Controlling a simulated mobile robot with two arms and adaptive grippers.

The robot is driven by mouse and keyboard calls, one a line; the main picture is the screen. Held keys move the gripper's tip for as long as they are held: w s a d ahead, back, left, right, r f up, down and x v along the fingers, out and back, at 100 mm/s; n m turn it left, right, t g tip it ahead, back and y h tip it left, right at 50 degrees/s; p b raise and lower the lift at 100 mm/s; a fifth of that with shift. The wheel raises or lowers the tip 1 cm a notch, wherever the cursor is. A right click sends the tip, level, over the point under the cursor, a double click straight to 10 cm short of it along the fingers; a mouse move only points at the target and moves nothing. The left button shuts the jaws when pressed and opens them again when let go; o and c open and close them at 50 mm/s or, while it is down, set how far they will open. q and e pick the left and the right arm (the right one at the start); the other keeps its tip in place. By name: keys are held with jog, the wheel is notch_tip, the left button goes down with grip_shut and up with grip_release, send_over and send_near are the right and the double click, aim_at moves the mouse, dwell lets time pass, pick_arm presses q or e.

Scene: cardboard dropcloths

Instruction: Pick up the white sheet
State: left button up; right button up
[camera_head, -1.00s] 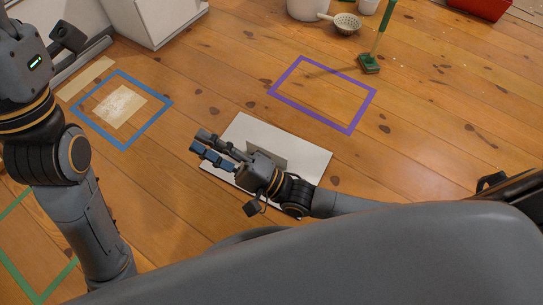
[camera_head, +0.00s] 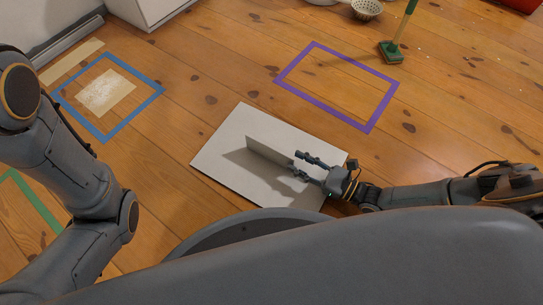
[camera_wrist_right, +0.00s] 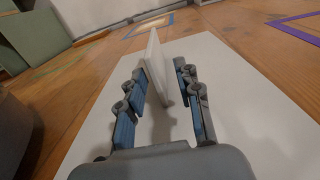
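The white sheet (camera_head: 218,152) lies flat on the wooden floor in the head view, and it also shows in the right wrist view (camera_wrist_right: 235,65). A thin white upright panel (camera_head: 262,151) stands on its middle. My right gripper (camera_head: 299,164) is low over the sheet, at the right end of this panel. In the right wrist view my right gripper (camera_wrist_right: 160,69) is open, with the upright panel (camera_wrist_right: 157,62) between its two fingers and a gap visible on the right side. My left arm shows at the left of the head view; its gripper is out of view.
A blue taped outline (camera_head: 152,98) with a pale patch (camera_head: 105,92) lies at left. A purple outline (camera_head: 340,114) lies behind the sheet at right. A green brush (camera_head: 391,51) and a strainer (camera_head: 367,9) are at the back. Floor between is clear.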

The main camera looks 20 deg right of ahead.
aim_at(272, 150)
jog(key=x, duration=0.3)
jog(key=shift+w+a+b, duration=0.15)
jog(key=shift+a+b, duration=0.1)
jog(key=shift+b, duration=0.05)
jog(key=b+x, duration=0.1)
jog(key=x, duration=0.4)
jog(key=shift+f+b, duration=0.1)
jog(key=shift+b, duration=0.3)
jog(key=shift+w+a, duration=0.2)
jog(key=shift+a, duration=0.05)
jog(key=shift+c, duration=0.4)
grip_shut()
